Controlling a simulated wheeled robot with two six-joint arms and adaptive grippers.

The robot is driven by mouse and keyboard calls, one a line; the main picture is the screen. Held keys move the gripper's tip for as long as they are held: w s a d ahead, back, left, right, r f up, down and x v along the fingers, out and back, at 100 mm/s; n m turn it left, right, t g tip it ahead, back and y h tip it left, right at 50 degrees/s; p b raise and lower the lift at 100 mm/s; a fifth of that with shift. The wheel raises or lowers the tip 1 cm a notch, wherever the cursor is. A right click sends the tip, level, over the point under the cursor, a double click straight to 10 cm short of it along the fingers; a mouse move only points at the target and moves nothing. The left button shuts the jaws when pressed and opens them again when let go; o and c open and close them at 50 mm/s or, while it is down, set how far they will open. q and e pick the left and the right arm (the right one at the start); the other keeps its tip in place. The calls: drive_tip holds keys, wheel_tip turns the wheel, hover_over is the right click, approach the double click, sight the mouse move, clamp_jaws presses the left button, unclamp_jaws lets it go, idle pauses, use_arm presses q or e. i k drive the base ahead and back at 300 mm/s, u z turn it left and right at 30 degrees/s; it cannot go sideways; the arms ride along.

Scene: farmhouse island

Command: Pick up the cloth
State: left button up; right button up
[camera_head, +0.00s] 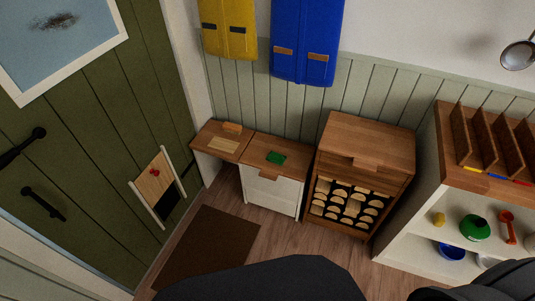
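No other thing that looks clearly like a cloth shows. Neither gripper is in view. Dark parts of my own body fill the bottom edge, and nothing shows held.
A wooden cabinet (364,152) holding bread-like pieces stands right of the white cabinet. A shelf unit (425,205) with a green pot (475,228) and blue bowl (451,252) stands farther right. A brown mat (207,248) lies on open floor beside the green door (103,128).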

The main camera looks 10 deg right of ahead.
sight(276, 158)
drive_tip(key=u, duration=0.25)
drive_tip(key=i, duration=1)
drive_tip(key=z, duration=0.5)
drive_tip(key=i, duration=0.65)
drive_tip(key=z, duration=0.4)
